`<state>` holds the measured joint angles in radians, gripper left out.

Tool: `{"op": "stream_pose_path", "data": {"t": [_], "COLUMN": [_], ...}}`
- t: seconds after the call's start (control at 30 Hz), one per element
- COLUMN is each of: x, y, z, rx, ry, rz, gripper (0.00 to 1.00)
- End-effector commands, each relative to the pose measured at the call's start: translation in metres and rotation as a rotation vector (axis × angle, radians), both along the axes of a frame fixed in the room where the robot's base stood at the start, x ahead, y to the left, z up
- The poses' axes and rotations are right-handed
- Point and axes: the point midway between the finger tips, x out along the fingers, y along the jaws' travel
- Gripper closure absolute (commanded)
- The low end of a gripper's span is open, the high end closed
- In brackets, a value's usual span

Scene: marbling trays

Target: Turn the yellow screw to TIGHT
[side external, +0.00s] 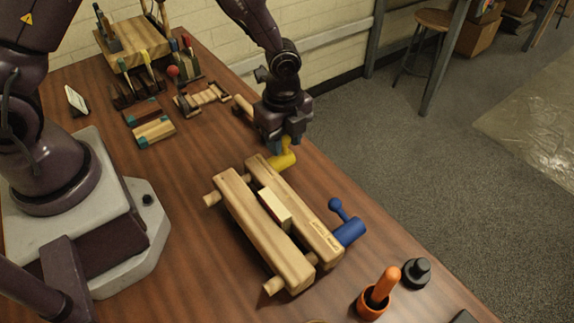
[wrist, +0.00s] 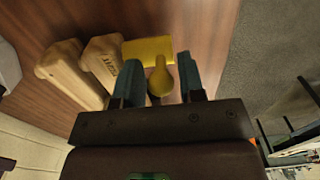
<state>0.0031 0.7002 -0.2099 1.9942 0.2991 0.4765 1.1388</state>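The yellow screw (side external: 283,160) is at the far end of a wooden two-beam clamp (side external: 240,205), with its handle pointing up at my gripper. In the wrist view, the screw's yellow barrel (wrist: 140,50) and its rounded handle (wrist: 159,82) show. My gripper (wrist: 158,70) is open, its two teal fingers on either side of the handle with gaps on both sides. In the side view my gripper (side external: 285,145) is right over the screw, partly hiding it. I can read no TIGHT mark.
A blue screw (side external: 349,231) with a raised handle is at the clamp's near end. A pale block (side external: 275,208) sits between the beams. Combs and a tool rack (side external: 135,42) are at the back.

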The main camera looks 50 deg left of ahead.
Motion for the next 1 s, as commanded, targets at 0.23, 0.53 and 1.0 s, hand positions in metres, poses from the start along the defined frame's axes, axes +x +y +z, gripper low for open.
{"op": "stream_pose_path", "data": {"t": [0.23, 0.53, 1.0], "x": [0.000, 0.000, 0.000], "y": [-0.003, -0.002, 0.011], "z": [0.000, 0.000, -0.002], "rx": [0.000, -0.001, 0.003], "ry": [0.000, 0.000, 0.001], "rz": [0.000, 0.001, 0.004], "gripper": [0.64, 0.95, 0.94]}}
